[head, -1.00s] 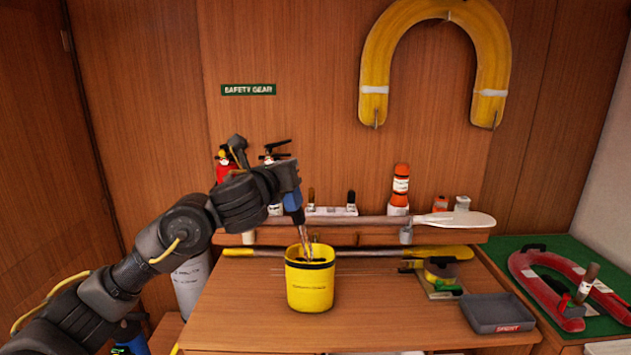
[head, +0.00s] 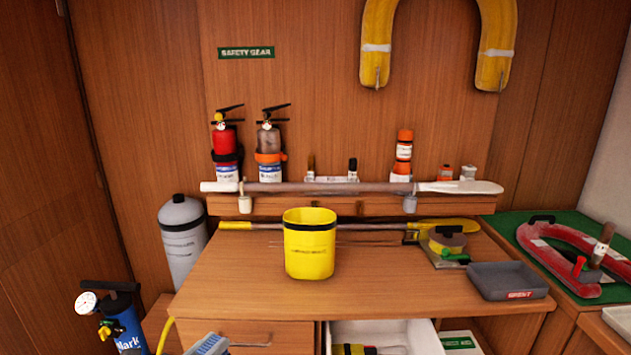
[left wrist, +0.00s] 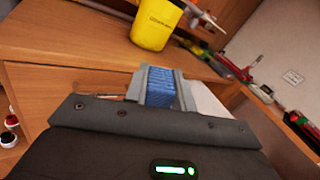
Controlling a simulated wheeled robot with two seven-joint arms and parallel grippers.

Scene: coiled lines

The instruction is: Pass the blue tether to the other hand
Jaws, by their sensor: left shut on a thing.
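My left gripper (left wrist: 160,82) is shut on the blue tether (left wrist: 159,90), whose ribbed blue folds show between the two grey fingers in the left wrist view. In the head view only a small blue and grey part of this grip (head: 209,345) shows at the bottom edge, left of centre, in front of the drawers. Most of the tether and my left arm are out of the head view. My right gripper is in neither view.
A yellow bucket (head: 310,262) stands on the wooden bench (head: 230,280), with a grey tray (head: 507,285) to its right. Below, a white drawer (head: 400,333) is open. A blue cylinder with a gauge (head: 128,338) stands at lower left. Air in front of the bench looks clear.

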